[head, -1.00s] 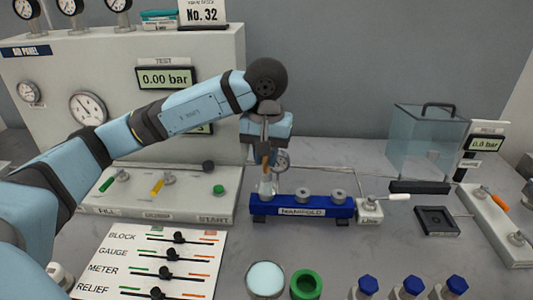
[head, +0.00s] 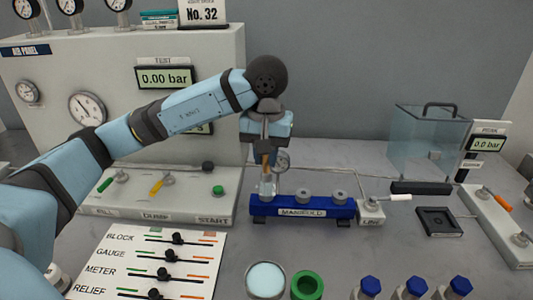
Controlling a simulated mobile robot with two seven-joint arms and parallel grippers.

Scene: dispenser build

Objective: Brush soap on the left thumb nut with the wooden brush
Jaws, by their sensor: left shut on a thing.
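My left gripper (head: 266,156) points down above the left end of the blue manifold (head: 290,208). It is shut on the wooden brush (head: 265,169), whose thin handle shows below the jaws. The brush's lower end is over the manifold's left port, in front of a clear and pale fitting (head: 268,185). I cannot tell whether the bristles touch the left thumb nut, which I cannot make out clearly there. Two grey ring-shaped ports show at the manifold's middle and right. A pot of pale soapy liquid (head: 266,280) stands at the front. My right gripper is not in view.
A green ring (head: 306,285) and several blue-capped parts (head: 415,286) stand along the front edge. A lever valve (head: 371,209) adjoins the manifold's right end. A clear box (head: 430,140) is at the back right.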

